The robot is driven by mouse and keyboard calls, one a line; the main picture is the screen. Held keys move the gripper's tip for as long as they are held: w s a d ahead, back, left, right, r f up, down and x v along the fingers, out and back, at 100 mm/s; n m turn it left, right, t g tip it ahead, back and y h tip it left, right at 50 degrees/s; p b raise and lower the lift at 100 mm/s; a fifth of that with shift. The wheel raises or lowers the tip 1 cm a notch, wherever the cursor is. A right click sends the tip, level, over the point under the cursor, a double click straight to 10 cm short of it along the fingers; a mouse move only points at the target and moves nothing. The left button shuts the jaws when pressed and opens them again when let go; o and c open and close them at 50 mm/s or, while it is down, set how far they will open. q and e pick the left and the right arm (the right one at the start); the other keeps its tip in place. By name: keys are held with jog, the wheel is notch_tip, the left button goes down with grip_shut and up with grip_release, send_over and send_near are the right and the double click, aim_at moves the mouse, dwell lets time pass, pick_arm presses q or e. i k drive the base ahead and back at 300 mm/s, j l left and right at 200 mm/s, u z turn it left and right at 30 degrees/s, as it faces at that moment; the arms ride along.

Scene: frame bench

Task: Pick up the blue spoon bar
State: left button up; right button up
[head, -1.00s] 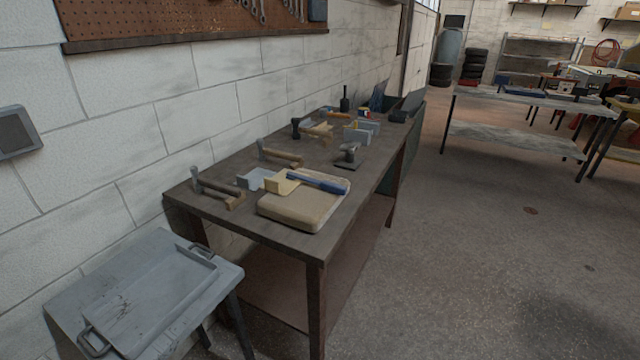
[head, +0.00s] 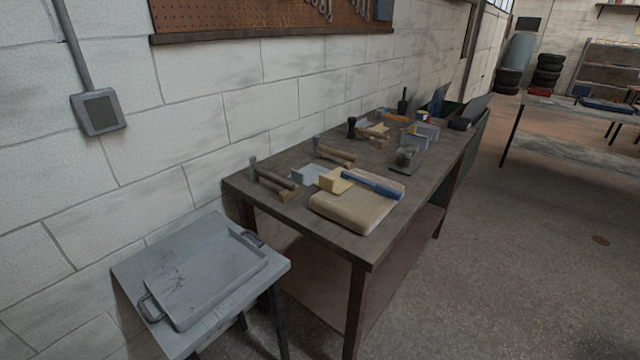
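A long blue bar (head: 372,184), which looks like the blue spoon bar, lies on a beige padded block (head: 352,212) near the front end of the dark workbench (head: 310,230). Its left end is next to or touching a yellowish block (head: 334,181); I cannot tell which. Neither of my grippers is in view.
Hammers (head: 272,180) and a grey block (head: 310,174) lie left of the pad. A dark tool with a flat base (head: 405,160) stands behind it. A grey side table (head: 130,268) with a handled tray (head: 207,280) stands at the front left.

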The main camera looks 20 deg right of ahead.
aim_at(394, 194)
jog(key=i+l+u, duration=0.2)
jog(key=l+u, duration=0.25)
jog(key=i+l+u, duration=0.1)
jog(key=l+u, duration=0.75)
jog(key=l, duration=0.2)
